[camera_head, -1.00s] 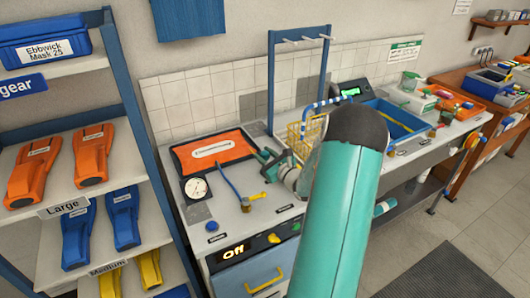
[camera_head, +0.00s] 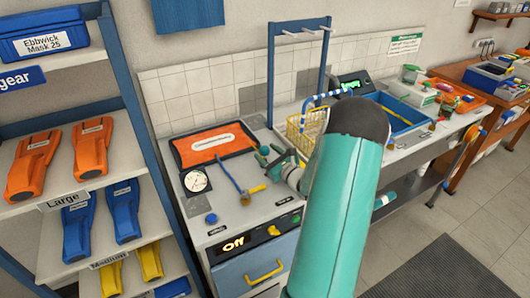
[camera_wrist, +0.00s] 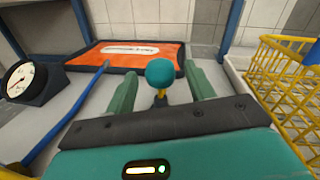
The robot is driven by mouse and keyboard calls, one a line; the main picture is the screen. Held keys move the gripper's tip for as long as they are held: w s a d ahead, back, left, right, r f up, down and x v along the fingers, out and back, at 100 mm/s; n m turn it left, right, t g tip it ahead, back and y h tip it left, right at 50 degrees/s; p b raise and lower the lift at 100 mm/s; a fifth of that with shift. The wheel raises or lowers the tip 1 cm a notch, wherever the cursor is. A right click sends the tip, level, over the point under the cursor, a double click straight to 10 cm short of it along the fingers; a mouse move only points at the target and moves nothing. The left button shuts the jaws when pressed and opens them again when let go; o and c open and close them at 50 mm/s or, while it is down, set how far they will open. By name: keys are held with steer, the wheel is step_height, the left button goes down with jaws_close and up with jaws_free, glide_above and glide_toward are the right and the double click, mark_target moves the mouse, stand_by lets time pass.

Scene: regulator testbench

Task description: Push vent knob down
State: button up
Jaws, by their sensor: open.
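My gripper (camera_head: 268,156) is open above the bench, beside the orange mat, with its two green fingers apart. In the wrist view, a round teal knob (camera_wrist: 160,72) on a short yellow stem shows between the fingers, with gaps on both sides. No label on it is readable, so I cannot tell for sure that it is the vent knob. A blue round knob (camera_head: 211,218) sits at the bench's front left, apart from my gripper. A yellow-handled fitting (camera_head: 251,192) stands at the end of a blue hose (camera_head: 228,174).
A dial gauge (camera_head: 196,181) stands left of the hose. The orange mat (camera_head: 186,157) lies behind. A yellow wire basket (camera_wrist: 270,75) is close on the right of my gripper. A blue rack (camera_head: 271,75) rises behind. A panel reading "Off" (camera_head: 234,243) faces front.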

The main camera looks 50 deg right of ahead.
steer(key=s, duration=0.4)
steer(key=s+a, duration=0.1)
steer(key=s, duration=0.3)
steer(key=s+a, duration=0.1)
steer(key=s, duration=0.2)
steer(key=shift+s, duration=0.4)
